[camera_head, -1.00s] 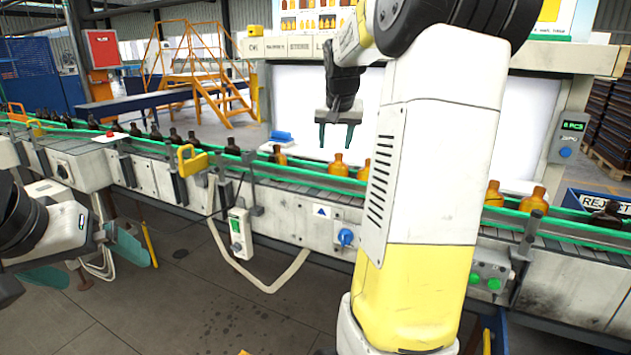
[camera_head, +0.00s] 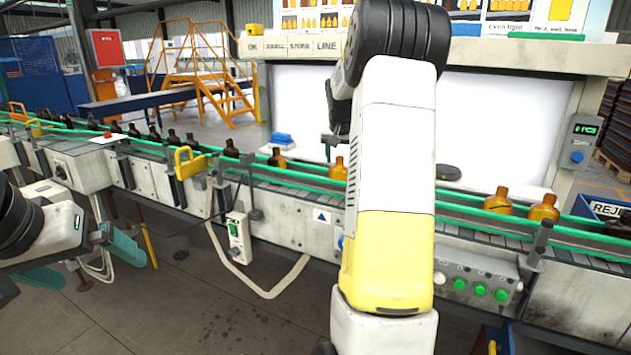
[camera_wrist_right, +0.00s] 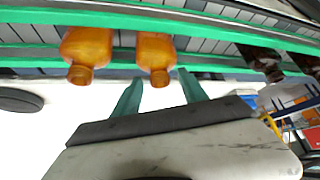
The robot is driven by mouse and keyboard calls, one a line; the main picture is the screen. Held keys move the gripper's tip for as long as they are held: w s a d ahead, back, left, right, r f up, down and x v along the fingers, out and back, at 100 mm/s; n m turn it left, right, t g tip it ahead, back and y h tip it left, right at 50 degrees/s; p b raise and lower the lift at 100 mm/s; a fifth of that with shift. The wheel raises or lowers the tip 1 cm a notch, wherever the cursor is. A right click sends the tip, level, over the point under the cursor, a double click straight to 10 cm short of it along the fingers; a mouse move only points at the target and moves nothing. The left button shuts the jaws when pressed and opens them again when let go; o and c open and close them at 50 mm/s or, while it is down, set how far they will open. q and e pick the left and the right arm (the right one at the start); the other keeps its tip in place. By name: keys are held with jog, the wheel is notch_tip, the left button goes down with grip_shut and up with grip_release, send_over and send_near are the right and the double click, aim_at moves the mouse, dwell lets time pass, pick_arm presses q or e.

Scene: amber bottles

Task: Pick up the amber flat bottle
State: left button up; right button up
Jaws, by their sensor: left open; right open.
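Several amber bottles stand on the conveyor. In the head view one stands left of my right arm (camera_head: 339,170), a darker one further left (camera_head: 277,158), and two to the right (camera_head: 497,202) (camera_head: 544,208). I cannot tell which is the flat bottle. In the right wrist view my right gripper (camera_wrist_right: 160,92) is open and empty, its teal fingers pointing toward an amber bottle (camera_wrist_right: 155,52); another amber bottle (camera_wrist_right: 87,48) is beside it. My right arm mostly hides this gripper in the head view. My left gripper (camera_head: 85,260) is open and empty, low at the left.
Green guide rails (camera_head: 310,180) run along the conveyor. Dark bottles (camera_head: 172,138) stand on its left stretch. A white backlit panel (camera_head: 505,125) stands behind the belt, with a dark oval object (camera_head: 448,173) before it. A yellow bracket (camera_head: 188,162) sticks up at the front edge.

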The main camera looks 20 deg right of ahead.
grip_shut()
jog(key=shift+r, duration=0.1)
dwell(1.2)
